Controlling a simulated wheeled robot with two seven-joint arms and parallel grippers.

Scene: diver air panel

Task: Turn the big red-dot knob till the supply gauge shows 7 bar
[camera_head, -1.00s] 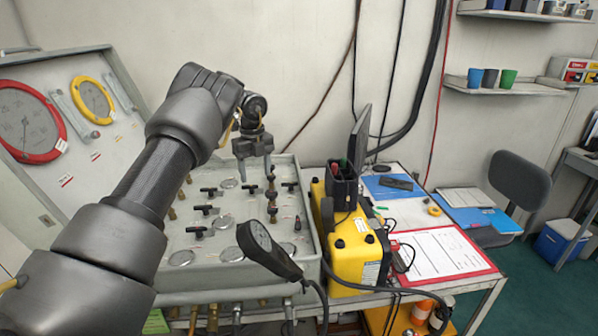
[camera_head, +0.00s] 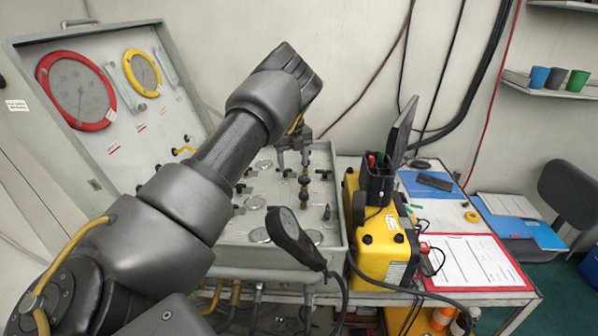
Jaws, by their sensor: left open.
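The grey air panel case (camera_head: 225,262) stands open, its lid leaning back at the left. On the lid are a large red-rimmed gauge (camera_head: 76,92) and a smaller yellow-rimmed gauge (camera_head: 142,72). Their readings are too small to make out, and I cannot tell which is the supply gauge. My left gripper (camera_head: 293,158) is open and empty, fingers down, just behind these knobs in the picture. My left arm hides the panel's left part. My right gripper is out of view.
A black gauge on a hose (camera_head: 291,236) rises at the panel's front. A yellow case (camera_head: 385,250) stands right of the panel. A red-edged clipboard (camera_head: 460,262) lies on the table. Open air lies above the panel's right side.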

